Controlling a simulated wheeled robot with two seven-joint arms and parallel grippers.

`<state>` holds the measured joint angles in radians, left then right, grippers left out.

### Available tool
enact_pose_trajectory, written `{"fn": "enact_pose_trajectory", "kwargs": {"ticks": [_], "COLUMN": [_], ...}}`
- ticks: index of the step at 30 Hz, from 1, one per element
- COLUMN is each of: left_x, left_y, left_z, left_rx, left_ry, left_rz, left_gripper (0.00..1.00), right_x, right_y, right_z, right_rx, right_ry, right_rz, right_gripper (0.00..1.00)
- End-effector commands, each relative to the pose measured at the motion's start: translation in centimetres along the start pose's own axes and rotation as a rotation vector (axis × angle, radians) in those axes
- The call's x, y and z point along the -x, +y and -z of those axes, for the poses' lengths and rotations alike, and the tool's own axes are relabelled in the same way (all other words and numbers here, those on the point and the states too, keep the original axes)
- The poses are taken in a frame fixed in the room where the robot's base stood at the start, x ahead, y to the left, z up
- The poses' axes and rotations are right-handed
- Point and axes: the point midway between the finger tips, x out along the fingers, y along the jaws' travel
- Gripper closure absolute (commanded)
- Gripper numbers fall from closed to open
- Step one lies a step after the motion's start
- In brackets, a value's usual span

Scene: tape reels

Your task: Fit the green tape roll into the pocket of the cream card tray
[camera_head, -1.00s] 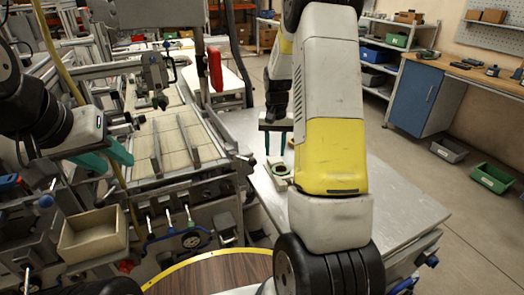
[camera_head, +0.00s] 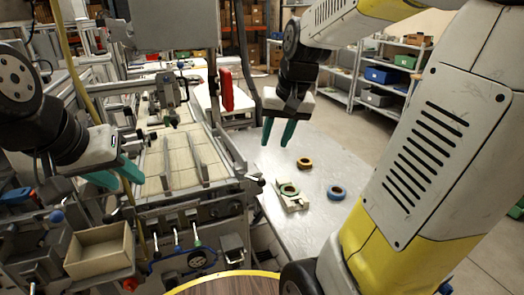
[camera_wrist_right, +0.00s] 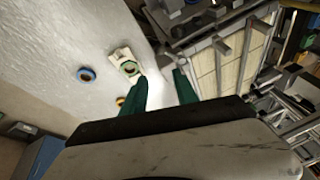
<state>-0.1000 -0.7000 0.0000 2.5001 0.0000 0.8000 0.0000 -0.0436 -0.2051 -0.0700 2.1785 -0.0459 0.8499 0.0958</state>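The green tape roll (camera_head: 289,188) lies on the cream card tray (camera_head: 299,205), on the silver table. In the right wrist view the green roll (camera_wrist_right: 129,67) also shows within the outline of the tray (camera_wrist_right: 117,54); I cannot tell whether it is fully seated in the pocket. My right gripper (camera_head: 278,133) is open and empty, raised above and behind the tray, with its two teal fingers apart. The fingers (camera_wrist_right: 163,88) also show in the right wrist view. My left gripper (camera_head: 117,178) is open and empty at the far left, away from the tray.
A blue tape roll (camera_head: 337,192) lies right of the tray and a yellow-brown roll (camera_head: 304,162) behind it. The silver table (camera_head: 328,165) is otherwise clear. A machine with a slatted bed (camera_head: 170,155) stands left, with an empty open box (camera_head: 98,250) at lower left.

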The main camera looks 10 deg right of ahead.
Motion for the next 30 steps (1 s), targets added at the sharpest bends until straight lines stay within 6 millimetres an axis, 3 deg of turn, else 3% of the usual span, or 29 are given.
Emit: {"fn": "enact_pose_trajectory", "kwargs": {"ticks": [1, 6, 13, 18, 30], "left_x": [0.0, 0.0, 0.0, 0.0, 0.0], "left_y": [0.0, 0.0, 0.0, 0.0, 0.0], "left_z": [0.0, 0.0, 0.0, 0.0, 0.0], "left_rx": [0.0, 0.0, 0.0, 0.0, 0.0], "left_ry": [0.0, 0.0, 0.0, 0.0, 0.0], "left_rz": [0.0, 0.0, 0.0, 0.0, 0.0], "left_gripper": [0.64, 0.64, 0.64, 0.64, 0.64], "right_x": [1.4, 4.0, 5.2, 5.3, 5.3], "right_y": [-0.6, -2.1, -3.0, -3.1, -3.1], "right_z": [-1.5, -6.1, -10.4, -11.4, -11.3], "right_rx": [0.024, 0.099, 0.166, 0.182, 0.182], "right_ry": [0.035, 0.123, 0.205, 0.222, 0.222], "right_rz": [0.015, 0.052, 0.076, 0.081, 0.081], "right_gripper": [0.65, 0.65, 0.65, 0.65, 0.65]}}
